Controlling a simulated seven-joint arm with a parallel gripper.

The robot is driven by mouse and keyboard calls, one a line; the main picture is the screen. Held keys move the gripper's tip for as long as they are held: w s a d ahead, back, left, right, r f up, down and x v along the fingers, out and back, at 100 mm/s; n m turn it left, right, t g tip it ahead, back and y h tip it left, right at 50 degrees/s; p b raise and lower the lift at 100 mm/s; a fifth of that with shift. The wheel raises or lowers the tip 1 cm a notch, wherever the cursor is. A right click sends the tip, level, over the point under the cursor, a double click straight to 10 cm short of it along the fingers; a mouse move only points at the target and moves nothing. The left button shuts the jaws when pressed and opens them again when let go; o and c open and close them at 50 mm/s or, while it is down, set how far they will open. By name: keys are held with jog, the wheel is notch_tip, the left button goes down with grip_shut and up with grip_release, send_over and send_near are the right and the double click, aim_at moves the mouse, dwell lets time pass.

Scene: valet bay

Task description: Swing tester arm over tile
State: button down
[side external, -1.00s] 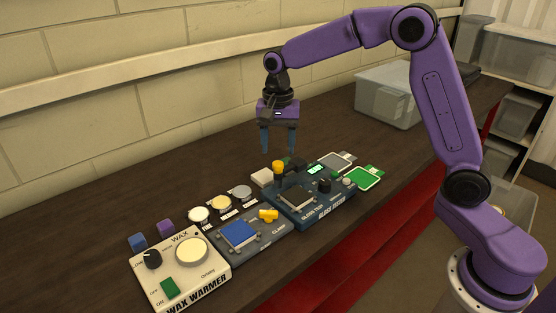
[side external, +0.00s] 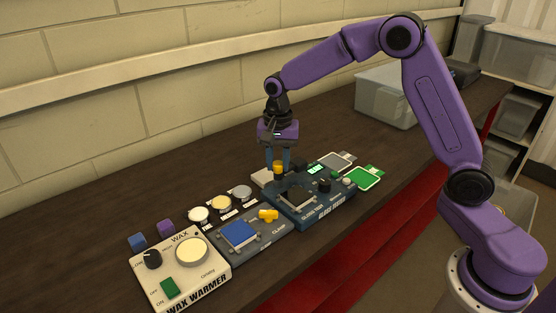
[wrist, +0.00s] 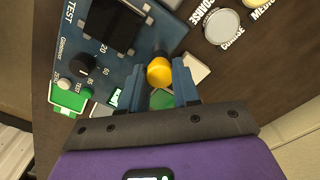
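The blue gloss tester (side external: 338,208) stands on the bench. A square tile spot (side external: 297,201) is on its top, dark in the wrist view (wrist: 112,22). The tester arm's yellow knob (side external: 278,167) stands at the tester's back left corner. In the wrist view, the knob (wrist: 159,71) sits between my fingertips. My gripper (side external: 279,161) points down at the knob, with its fingers apart on either side. A gap shows beside the knob in the wrist view, so I see no firm grip. Much of the tester arm is hidden behind my fingers.
Left of the tester are a clamp station with a blue tile (side external: 238,234) and a yellow lever (side external: 268,215), then the wax warmer (side external: 180,270). Round pads (side external: 221,203) lie behind the clamp. A white block (side external: 261,178) is close to my fingers. Green (side external: 364,178) and grey (side external: 337,161) cards lie right.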

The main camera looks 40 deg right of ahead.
jog(key=shift+m, duration=0.3)
jog(key=m, duration=0.3)
jog(key=shift+m, duration=0.4)
jog(key=m, duration=0.9)
jog(key=shift+r, duration=0.1)
jog(key=shift+m, duration=2.3)
jog(key=c, duration=0.8)
grip_release()
